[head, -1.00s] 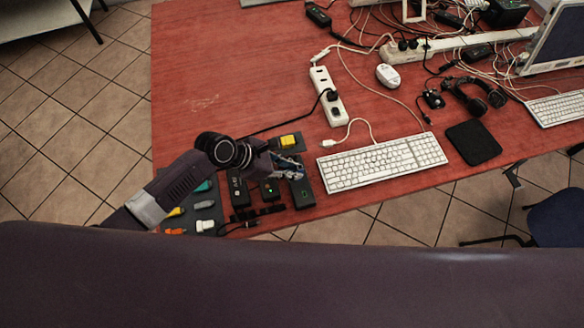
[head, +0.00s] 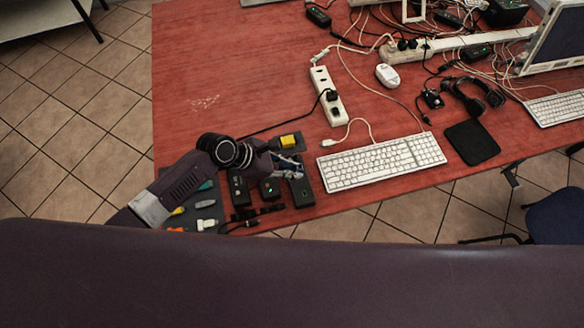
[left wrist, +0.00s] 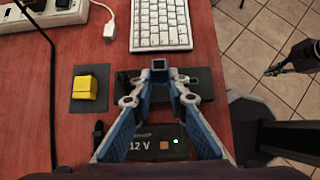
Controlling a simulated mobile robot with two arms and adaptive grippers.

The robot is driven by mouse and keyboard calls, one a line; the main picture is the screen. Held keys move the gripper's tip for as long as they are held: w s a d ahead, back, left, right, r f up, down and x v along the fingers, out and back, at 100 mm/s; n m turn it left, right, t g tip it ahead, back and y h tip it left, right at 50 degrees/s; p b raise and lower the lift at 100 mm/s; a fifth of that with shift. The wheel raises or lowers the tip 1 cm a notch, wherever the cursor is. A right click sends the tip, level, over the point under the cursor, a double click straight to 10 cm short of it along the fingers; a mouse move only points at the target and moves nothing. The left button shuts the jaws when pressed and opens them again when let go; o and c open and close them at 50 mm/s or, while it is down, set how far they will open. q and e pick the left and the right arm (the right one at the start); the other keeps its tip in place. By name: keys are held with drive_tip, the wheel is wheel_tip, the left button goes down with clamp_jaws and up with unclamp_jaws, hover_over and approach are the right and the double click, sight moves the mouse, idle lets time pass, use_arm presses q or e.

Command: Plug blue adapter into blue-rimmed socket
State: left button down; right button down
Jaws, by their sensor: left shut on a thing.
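My left gripper (left wrist: 158,78) has blue-padded fingers closing in on a small dark block with blue edges (left wrist: 158,64), which I take to be the blue adapter. It is over a black power box with a green light (left wrist: 193,80). In the head view the left gripper (head: 290,166) is above the rightmost black box (head: 302,193). The gap between adapter and box cannot be judged. No blue-rimmed socket shows clearly; the fingers cover part of the box. A dark gripper-like end (left wrist: 275,70), likely my right gripper, hangs beyond the table edge, its jaws unclear.
A box marked 12 V (left wrist: 160,145) lies nearer the wrist camera. A yellow block (head: 288,141) sits on a dark pad. A white keyboard (head: 382,161) is right of the boxes, and a white power strip (head: 328,95) is behind. The table's left rear area is clear.

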use_arm(q)
drive_tip(key=shift+f+b, duration=0.3)
drive_tip(key=shift+f, duration=0.85)
drive_tip(key=c, duration=1.8)
unclamp_jaws()
drive_tip(key=shift+r, duration=0.1)
drive_tip(key=v, duration=1.2)
